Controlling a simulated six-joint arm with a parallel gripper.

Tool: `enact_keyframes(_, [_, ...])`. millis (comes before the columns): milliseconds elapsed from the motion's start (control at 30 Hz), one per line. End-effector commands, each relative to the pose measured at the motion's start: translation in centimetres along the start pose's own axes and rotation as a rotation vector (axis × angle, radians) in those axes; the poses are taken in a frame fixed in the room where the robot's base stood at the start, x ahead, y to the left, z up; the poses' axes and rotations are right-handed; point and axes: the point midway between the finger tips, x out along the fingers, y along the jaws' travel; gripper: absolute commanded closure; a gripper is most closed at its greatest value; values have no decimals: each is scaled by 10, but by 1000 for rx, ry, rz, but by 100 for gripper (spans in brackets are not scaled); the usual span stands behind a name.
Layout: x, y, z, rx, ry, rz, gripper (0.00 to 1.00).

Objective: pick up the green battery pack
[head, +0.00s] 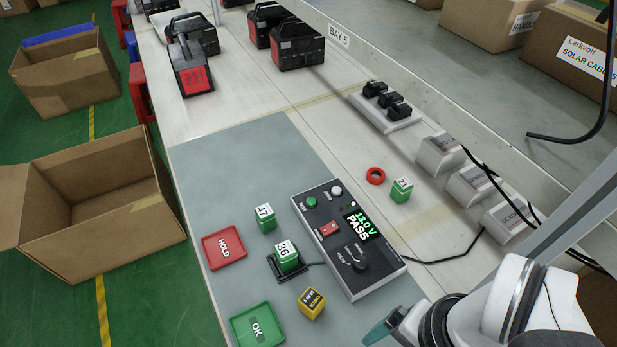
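Three green battery packs with white number labels stand in the head view. Pack 47 (266,223) stands on the grey mat. Pack 36 (287,262) sits on a black cradle (279,276) just below it. Pack 21 (400,195) stands on the bench to the right, beyond the tester. My gripper (382,328) is at the bottom edge, right of the packs and apart from them. Only a teal fingertip part shows clearly, and I cannot tell whether it is open or shut.
A tester (347,238) reading 13.0 V PASS lies between the packs. A yellow block (311,303), a red HOLD tray (238,237), a green OK tray (236,319) and a red ring (376,176) are nearby. The mat's upper part (240,165) is clear.

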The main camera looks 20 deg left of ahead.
Motion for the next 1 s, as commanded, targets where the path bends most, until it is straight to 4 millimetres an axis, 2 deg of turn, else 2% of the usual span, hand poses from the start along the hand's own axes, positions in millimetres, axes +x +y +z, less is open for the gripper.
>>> enact_keyframes(200, [0,0,0,-3,0,0,12])
enact_keyframes(267, [-4,-8,-7,-51,-2,9,12])
enact_keyframes(300, [-8,-20,-18,-127,-5,21,12])
enact_keyframes(367, [-14,-51,-40,-301,-9,49,12])
enact_keyframes(433, [-11,-104,-65,-553,-11,85,12])
enact_keyframes(467, [-6,-128,-73,-658,-10,100,12])
enact_keyframes(500, [3,-161,-79,-792,-11,117,12])
enact_keyframes(600, [32,-229,-79,-1065,-8,150,12])
enact_keyframes(700, [54,-268,-72,-1223,-6,168,12])
enact_keyframes(800, [72,-278,-70,-1275,-6,174,12])
enact_keyframes(1000, [128,-270,-75,-1272,-8,175,12])
